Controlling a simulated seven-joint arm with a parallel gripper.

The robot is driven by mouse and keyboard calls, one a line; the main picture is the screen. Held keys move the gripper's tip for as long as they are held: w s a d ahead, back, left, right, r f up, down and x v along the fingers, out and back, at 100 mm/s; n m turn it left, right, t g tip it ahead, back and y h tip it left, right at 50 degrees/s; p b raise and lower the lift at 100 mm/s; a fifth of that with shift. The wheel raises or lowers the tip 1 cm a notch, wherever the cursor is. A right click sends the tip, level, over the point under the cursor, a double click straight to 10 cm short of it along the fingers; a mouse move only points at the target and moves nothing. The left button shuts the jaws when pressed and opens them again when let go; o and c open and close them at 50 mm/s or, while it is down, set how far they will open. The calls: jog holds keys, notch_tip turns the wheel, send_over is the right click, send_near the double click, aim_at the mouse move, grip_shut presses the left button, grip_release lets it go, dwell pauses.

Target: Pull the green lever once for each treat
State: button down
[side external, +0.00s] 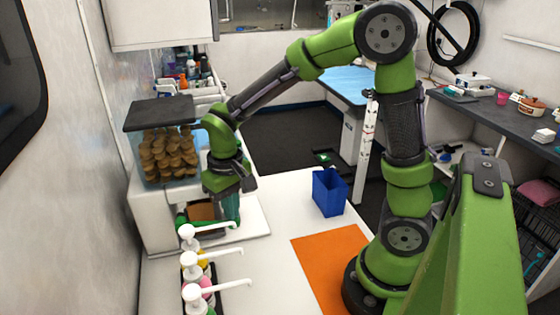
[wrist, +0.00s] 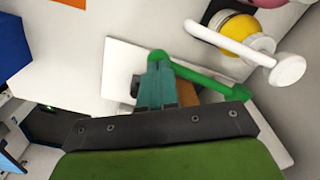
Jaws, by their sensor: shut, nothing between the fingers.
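The treat dispenser is a white box (side external: 152,215) with a clear tank of brown treats (side external: 168,152) under a dark lid, at the left of the side view. The green lever (side external: 212,224) sticks out low at its front; in the wrist view the lever (wrist: 212,82) runs diagonally to a rounded end beside my fingertips. My gripper (side external: 230,222) points down in front of the dispenser. Its teal fingers (wrist: 155,78) are shut with nothing between them, close to the lever's end. I cannot tell whether they touch it. A brown opening shows partly behind my gripper.
Pump bottles with white spouts (side external: 193,262) stand just in front of the dispenser. A blue open container (side external: 328,192) stands to the right on the white counter, behind an orange mat (side external: 325,262). The counter between the dispenser and container is clear.

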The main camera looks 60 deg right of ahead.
notch_tip(320, 180, up, 7)
dwell(0.8)
dwell(0.5)
jog(key=shift+f, duration=3.55)
notch_tip(320, 180, up, 7)
jog(key=shift+f, duration=3.45)
